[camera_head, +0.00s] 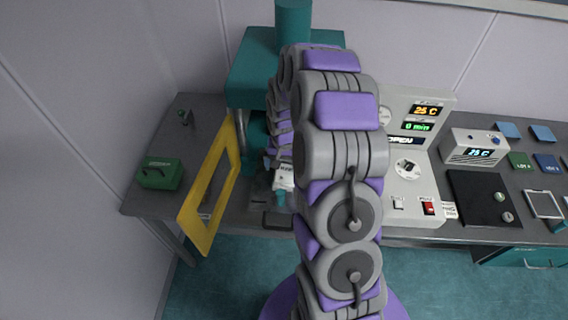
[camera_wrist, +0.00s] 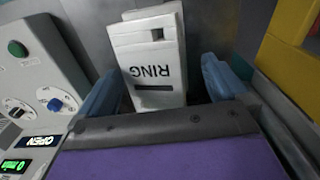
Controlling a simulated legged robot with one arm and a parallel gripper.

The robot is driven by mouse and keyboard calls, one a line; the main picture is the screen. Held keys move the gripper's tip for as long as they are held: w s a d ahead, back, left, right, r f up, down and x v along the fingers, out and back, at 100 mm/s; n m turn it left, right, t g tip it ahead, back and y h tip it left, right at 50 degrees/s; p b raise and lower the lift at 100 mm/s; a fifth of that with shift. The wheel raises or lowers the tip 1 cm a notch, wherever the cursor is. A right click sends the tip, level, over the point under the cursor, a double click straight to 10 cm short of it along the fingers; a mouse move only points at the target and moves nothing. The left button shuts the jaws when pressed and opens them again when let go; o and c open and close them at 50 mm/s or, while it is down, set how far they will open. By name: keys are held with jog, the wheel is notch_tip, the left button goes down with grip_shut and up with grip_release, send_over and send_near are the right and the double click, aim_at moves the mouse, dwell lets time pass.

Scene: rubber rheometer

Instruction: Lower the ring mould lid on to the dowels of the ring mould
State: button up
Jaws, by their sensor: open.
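A white block labelled "RING" (camera_wrist: 155,62), with a dark slot and a small square recess, stands between the two blue fingers of my gripper (camera_wrist: 160,88) in the wrist view. The fingers are open around it, with a visible gap at its right side. Its white top also shows in the head view (camera_head: 284,179), beside my arm and in front of the teal press. I cannot tell whether this is the lid or the mould below it. The dowels and any seam between lid and mould are hidden.
A teal press (camera_head: 250,80) rises behind, with a yellow open frame (camera_head: 190,222) to its left. A grey control box (camera_head: 415,150) stands close on the right, showing OPEN. A green box (camera_head: 159,173) sits at the left of the bench; a black mat (camera_head: 475,190) lies right.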

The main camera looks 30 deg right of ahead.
aim_at(284, 167)
jog(key=shift+d+r, duration=0.15)
jog(key=shift+r, duration=0.2)
notch_tip(284, 167, up, 17)
jog(key=shift+f, duration=0.2)
jog(key=shift+w, duration=0.1)
